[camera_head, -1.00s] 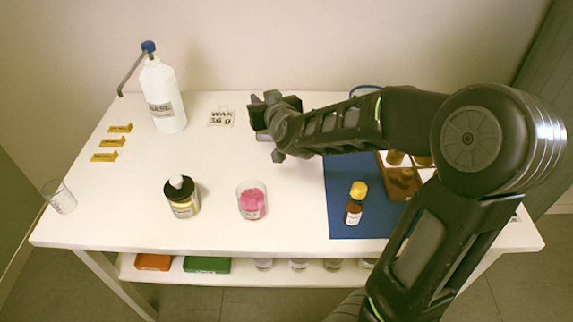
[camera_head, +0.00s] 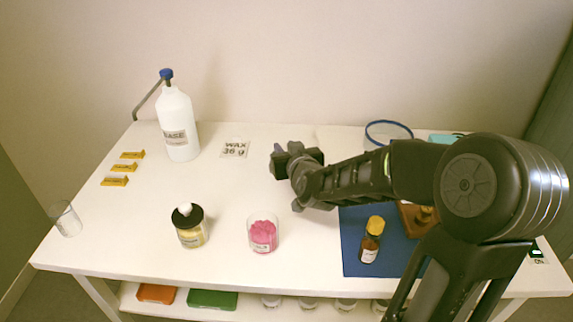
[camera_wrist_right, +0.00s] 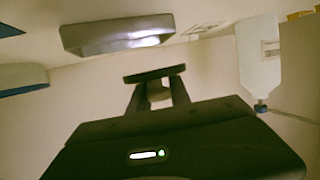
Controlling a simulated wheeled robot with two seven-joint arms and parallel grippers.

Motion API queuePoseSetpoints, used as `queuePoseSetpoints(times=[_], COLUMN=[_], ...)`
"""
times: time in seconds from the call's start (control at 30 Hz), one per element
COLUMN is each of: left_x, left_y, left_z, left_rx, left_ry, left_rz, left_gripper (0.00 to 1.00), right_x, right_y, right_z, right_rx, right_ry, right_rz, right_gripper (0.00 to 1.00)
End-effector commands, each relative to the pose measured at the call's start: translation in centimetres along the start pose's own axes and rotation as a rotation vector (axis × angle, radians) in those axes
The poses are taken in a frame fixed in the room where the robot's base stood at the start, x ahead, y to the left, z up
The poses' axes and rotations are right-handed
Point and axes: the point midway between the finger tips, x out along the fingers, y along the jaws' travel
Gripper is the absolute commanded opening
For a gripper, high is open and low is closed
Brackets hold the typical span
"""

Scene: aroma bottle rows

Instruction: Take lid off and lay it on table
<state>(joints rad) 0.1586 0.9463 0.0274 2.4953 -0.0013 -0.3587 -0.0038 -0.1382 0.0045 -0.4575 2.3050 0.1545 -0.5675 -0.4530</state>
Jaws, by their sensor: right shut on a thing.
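My right gripper (camera_head: 297,162) reaches over the table (camera_head: 135,233), right of the wax card. In the right wrist view its fingers (camera_wrist_right: 158,92) are shut on a small pale knob under a flat dark disc, which looks like the lid (camera_wrist_right: 153,74). In the head view the lid cannot be told apart from the dark gripper. A grey metallic rounded piece (camera_wrist_right: 118,35) shows beyond the lid in the wrist view; what it belongs to is unclear. My left gripper is not in view.
An amber bottle (camera_head: 370,241) stands on the blue mat (camera_head: 355,218). The table between card and pink glass is clear.

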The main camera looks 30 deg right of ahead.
Motion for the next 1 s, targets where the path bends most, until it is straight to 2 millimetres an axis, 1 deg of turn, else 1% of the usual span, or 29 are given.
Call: queuePoseSetpoints(times=[0.2,0.27,0.4,0.5,0.77,1.0], left_x=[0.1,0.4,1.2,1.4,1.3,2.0], left_y=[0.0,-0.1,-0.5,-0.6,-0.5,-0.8], left_z=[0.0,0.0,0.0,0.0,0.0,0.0], left_rx=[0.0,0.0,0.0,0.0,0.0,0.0], left_ry=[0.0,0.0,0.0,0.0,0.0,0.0], left_rz=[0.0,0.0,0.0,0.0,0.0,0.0], left_gripper=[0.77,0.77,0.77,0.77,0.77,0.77], right_x=[0.0,0.2,0.8,1.1,1.1,1.3], right_y=[0.0,0.0,0.0,0.0,0.0,0.0], right_z=[0.1,0.8,2.8,3.6,3.5,4.2], right_rx=[0.0,0.0,0.0,0.0,0.001,0.001], right_ry=[0.0,-0.002,-0.003,-0.002,0.0,0.0], right_rz=[0.0,0.001,0.0,0.0,0.0,0.0], right_gripper=[0.0,0.0,0.0,0.0,0.0,0.0])
